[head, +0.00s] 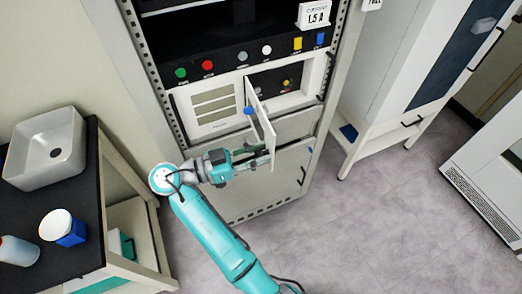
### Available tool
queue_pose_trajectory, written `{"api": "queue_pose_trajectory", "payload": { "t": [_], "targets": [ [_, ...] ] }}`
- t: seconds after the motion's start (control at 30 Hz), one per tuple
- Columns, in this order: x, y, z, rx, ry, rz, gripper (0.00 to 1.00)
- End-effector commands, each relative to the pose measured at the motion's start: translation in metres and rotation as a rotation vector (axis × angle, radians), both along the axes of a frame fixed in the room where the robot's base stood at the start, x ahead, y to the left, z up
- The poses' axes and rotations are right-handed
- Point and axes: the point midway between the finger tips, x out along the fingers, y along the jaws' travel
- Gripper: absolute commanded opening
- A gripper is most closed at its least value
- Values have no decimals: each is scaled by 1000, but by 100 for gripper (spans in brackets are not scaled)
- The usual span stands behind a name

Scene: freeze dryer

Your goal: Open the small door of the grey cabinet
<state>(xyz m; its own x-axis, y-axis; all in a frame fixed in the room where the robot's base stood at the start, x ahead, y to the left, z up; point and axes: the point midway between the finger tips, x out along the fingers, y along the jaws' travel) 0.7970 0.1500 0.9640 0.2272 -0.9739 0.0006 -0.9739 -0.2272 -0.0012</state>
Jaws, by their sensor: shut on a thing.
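The grey cabinet (206,194) stands in the middle of the head view with a row of coloured buttons across its upper front. Its small door (260,118) is swung outward, hinged on its left side, and the dark recess (280,81) behind it shows. A small blue spot (248,111) shows near the door's hinge side. My gripper (262,152) is at the door's lower outer end, with its fingers shut on the door. The exact finger contact is too small to make out.
A dark-topped bench (85,225) at the left holds a white basin (45,150), a blue-and-white cup (62,228) and a bottle (18,251). A white cabinet on legs (385,75) stands at the right. The grey floor (370,230) at front right is clear.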

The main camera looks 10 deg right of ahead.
Motion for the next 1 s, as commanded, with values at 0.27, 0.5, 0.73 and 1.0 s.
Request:
{"api": "queue_pose_trajectory", "payload": {
  "t": [0.27, 0.5, 0.73, 1.0],
  "targets": [
    [-1, 1, -2, 0, 5, -20, 0],
    [-1, 1, -3, 1, 5, -20, 0],
    [-1, 1, -2, 0, 4, -19, 56],
    [0, 1, 2, 1, 1, -18, 56]
  ]
}}
